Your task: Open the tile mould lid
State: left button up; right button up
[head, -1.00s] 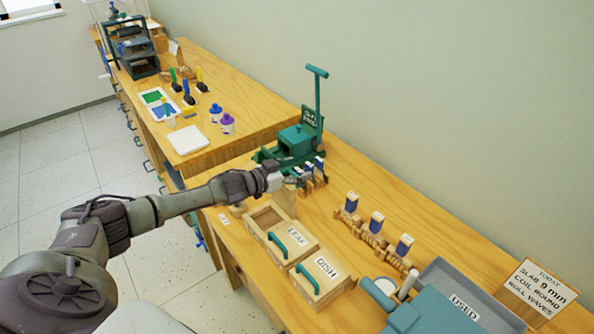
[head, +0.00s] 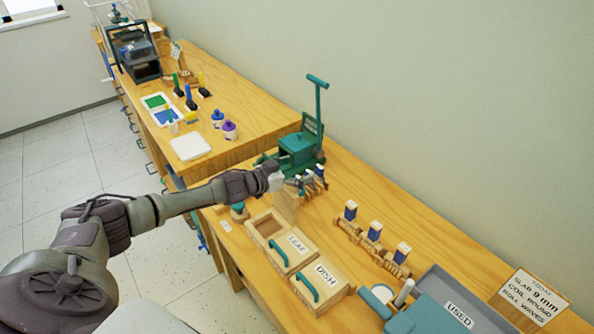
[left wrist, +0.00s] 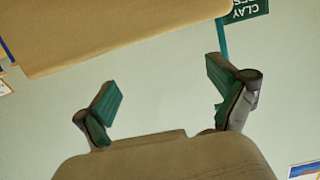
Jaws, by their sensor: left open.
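Beside the moulds marked LEAF (head: 303,243) and DISH (head: 330,276), an open wooden box (head: 256,221) with a recess, apparently the tile mould, sits on the bench. A pale wooden panel (head: 287,207), apparently its lid, stands up at the box's far side. My left gripper (head: 279,180) is just above and behind the panel's top; whether they touch is unclear. In the left wrist view the gripper (left wrist: 162,100) is open, with nothing between its fingers; a wooden surface (left wrist: 115,35) lies beyond them. My right gripper is out of view.
A green press (head: 298,150) stands close behind the gripper. Small blue-and-white blocks on wooden stands (head: 375,230) line the bench to the right. A grey tray (head: 445,280) is at the front right. The wall bounds the bench's back.

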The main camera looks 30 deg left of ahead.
pick_arm(q)
notch_tip(320, 180, up, 12)
jog(key=p, duration=1.1)
jog(key=shift+s+a, duration=0.2)
dwell(0.4)
jog(key=v, duration=1.2)
jog(key=shift+f, duration=0.1)
dwell(0.3)
